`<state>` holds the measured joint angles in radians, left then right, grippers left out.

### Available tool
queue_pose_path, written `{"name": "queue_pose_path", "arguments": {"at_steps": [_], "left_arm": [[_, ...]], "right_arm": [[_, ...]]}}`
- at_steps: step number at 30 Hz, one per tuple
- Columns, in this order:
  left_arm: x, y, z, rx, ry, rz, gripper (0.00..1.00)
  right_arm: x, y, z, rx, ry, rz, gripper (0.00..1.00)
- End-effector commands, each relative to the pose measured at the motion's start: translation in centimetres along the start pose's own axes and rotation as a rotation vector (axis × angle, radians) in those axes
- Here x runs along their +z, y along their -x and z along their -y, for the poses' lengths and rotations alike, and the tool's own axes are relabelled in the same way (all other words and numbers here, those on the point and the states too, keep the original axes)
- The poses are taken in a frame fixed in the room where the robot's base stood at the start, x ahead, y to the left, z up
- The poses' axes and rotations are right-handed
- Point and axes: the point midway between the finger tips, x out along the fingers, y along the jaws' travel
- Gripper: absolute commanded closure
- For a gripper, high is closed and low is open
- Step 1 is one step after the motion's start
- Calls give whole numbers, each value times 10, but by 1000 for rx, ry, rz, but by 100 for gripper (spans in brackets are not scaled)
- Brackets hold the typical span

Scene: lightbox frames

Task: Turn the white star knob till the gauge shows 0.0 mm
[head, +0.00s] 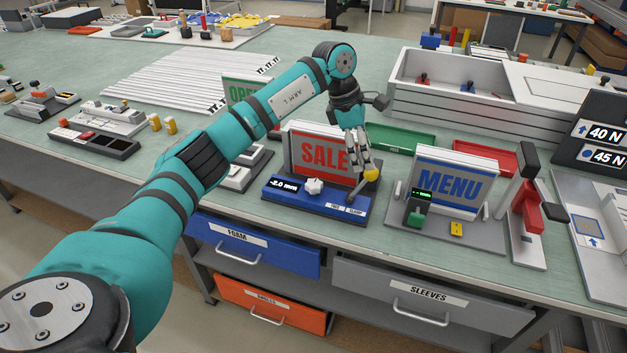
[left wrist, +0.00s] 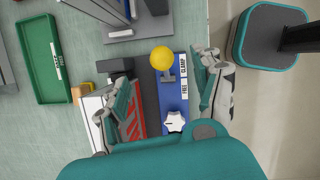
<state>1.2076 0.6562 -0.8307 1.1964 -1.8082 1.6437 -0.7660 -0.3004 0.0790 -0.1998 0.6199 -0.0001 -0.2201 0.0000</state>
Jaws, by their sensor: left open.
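The white star knob (head: 314,186) sits on top of a blue fixture (head: 300,202) at the table's front edge; it also shows in the left wrist view (left wrist: 175,121). The gauge (head: 284,184) left of the knob seems to read -2.0 mm. A lever with a yellow ball (head: 371,174) stands at the fixture's right end and leans to the CLAMP side. A red SALE sign (head: 318,152) stands behind. My left gripper (head: 364,167) is open and empty, pointing down by the yellow ball, right of the knob; contact is unclear. My right gripper is out of view.
A MENU sign fixture (head: 446,182) stands to the right, with a red-handled clamp (head: 528,208) beyond it. A green tray (head: 402,138) and a red tray (head: 484,156) lie behind. An OPEN sign (head: 243,90) is partly hidden by my left arm.

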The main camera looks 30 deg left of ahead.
Motion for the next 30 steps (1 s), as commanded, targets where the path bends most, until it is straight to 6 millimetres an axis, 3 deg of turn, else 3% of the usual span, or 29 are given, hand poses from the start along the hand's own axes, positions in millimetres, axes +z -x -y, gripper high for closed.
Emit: {"name": "queue_pose_path", "arguments": {"at_steps": [1, 4, 7, 10, 17, 30], "left_arm": [[-26, 25, -11, 14, 18, -100, 32], [-66, 61, -19, 9, 56, -256, 32], [-87, 81, -19, -2, 83, -336, 32], [-95, 83, -18, -9, 93, -363, 32], [-107, 50, -17, -12, 92, -362, 32], [-138, -38, -14, -12, 92, -359, 32]], "right_arm": [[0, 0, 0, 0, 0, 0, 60], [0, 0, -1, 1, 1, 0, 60], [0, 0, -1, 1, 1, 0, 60], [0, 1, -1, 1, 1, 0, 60], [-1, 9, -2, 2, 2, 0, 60], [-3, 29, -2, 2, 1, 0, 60]]}}
